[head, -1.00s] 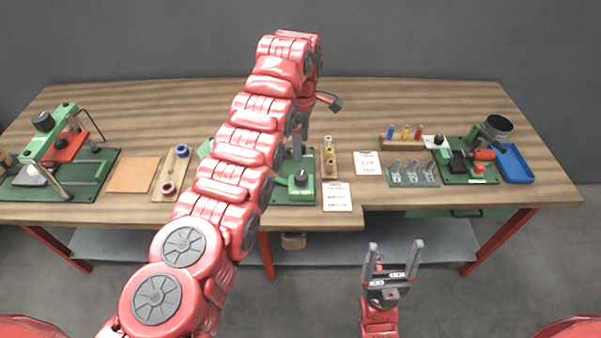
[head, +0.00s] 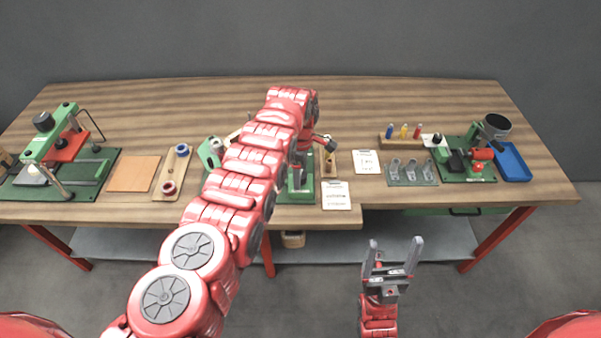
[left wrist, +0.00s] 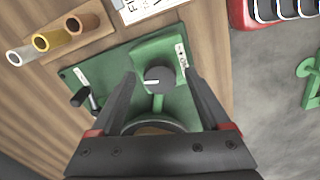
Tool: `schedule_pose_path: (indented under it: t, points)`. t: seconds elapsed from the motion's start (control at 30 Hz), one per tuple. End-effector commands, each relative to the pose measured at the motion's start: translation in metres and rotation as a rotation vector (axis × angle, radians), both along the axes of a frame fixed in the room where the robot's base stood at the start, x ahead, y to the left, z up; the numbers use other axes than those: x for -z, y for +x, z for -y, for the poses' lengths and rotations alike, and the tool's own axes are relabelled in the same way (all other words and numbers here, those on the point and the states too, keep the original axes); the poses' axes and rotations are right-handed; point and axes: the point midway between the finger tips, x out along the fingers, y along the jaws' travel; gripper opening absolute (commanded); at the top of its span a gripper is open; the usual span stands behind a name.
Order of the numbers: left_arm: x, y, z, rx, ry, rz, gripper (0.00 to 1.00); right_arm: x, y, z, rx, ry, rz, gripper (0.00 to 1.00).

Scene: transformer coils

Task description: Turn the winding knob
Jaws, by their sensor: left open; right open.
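The winding knob (left wrist: 159,80) is a round dark knob with a white line, on a green bracket of the green winding base (left wrist: 110,68). In the left wrist view it sits between the two fingers of my left gripper (left wrist: 160,74). The fingers are apart, and I cannot tell whether either touches it. In the head view my left gripper (head: 298,168) points down over the green base (head: 303,196) and hides the knob. My right gripper (head: 393,248) is open and empty, in front of the table's front edge.
A black crank handle (left wrist: 81,98) stands on the base. A wooden block with coloured tubes (left wrist: 57,38) and a printed card (head: 336,195) lie close beside it. A green press (head: 55,140) is far left; a blue tray (head: 513,162) is far right.

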Motion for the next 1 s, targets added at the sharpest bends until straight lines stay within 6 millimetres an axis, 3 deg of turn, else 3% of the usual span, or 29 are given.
schedule_pose_path:
  t: [0.07,0.5,1.0]
  points:
    - [-0.0003,0.0,0.0,0.0,0.0,0.0,0.78,-0.0003,0.0,0.0,0.0,0.0,0.0,0.8]
    - [-0.0003,0.0,-0.0002,0.0,0.0,0.0,0.0,-0.0002,0.0,0.0,0.0,0.0,0.0,0.8]
    - [0.0,0.0006,-0.0006,0.124,0.0,0.001,0.0,0.0029,0.0,0.0,0.0,0.0,0.0,0.8]
